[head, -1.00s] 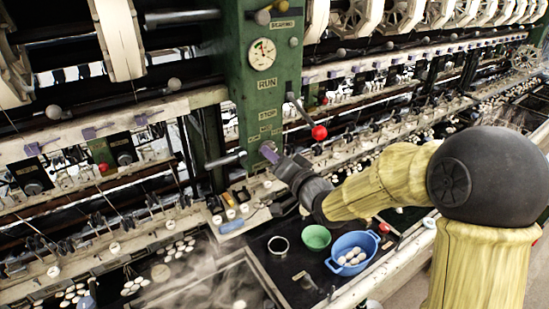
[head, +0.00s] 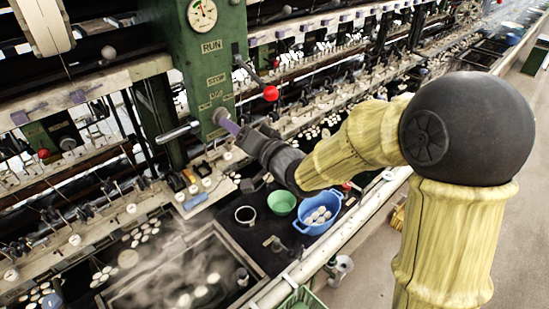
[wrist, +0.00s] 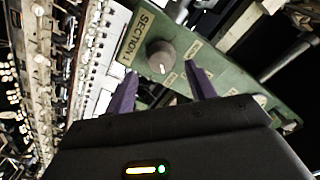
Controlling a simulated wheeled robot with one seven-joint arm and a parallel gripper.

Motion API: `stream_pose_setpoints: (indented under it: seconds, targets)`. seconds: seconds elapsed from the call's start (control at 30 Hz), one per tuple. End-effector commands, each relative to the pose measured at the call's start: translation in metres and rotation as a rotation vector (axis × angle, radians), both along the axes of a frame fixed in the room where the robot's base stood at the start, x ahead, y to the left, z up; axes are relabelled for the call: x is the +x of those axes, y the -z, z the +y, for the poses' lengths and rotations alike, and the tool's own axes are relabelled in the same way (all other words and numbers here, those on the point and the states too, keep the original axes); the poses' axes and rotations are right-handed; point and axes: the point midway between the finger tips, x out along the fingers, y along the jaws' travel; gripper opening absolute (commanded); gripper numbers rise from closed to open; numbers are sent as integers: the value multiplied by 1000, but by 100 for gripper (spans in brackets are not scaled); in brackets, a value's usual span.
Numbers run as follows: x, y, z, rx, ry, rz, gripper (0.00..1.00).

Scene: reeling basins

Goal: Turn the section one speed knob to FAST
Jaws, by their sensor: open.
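The section one knob (wrist: 162,57) is a round grey knob with a white pointer mark. It sits on a green panel (wrist: 226,78) labelled SECTION 1 in the wrist view. Other small labels are beside it, too blurred to read. My gripper (wrist: 161,70) is open, its two purple fingers on either side of the knob's lower part in the picture; I cannot tell whether they touch it.
A lever with a red ball (head: 271,93) sticks out from the post above my gripper. A metal bar (head: 178,132) juts out left. Below are a green bowl (head: 282,203), a blue basin (head: 318,214) with cocoons, and a steaming basin (head: 165,285). Open floor lies at right.

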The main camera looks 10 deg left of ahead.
Motion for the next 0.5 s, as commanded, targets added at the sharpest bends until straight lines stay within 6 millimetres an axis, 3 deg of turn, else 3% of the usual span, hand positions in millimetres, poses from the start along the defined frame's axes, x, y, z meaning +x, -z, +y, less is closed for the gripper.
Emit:
stream_pose_setpoints:
  seconds: [0.5]
  targets:
    - [-60, 2, -70, -3, 1, -3, 55]
